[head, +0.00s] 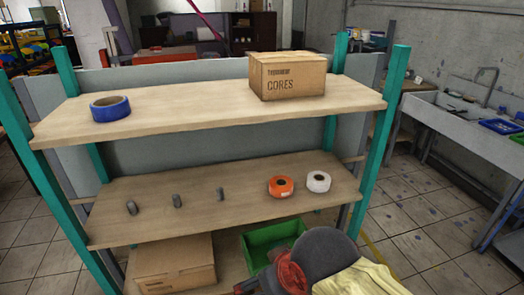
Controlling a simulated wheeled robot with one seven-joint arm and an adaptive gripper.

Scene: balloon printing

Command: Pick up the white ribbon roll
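The white ribbon roll (318,181) rests on the middle shelf (245,218) of a teal-posted rack, toward its right end. It is a small white roll with a dark hole in its centre. An orange roll (281,186) sits just left of it. I cannot make out my gripper in the head view, and nothing is seen touching the white roll.
Several small grey pieces (177,201) stand on the middle shelf. The top shelf holds blue tape (110,108) and a cardboard box (287,76). Below are another box (174,263) and a green bin (270,240). An unclear dark rounded shape (335,252) and yellow cloth (365,279) fill the lower foreground.

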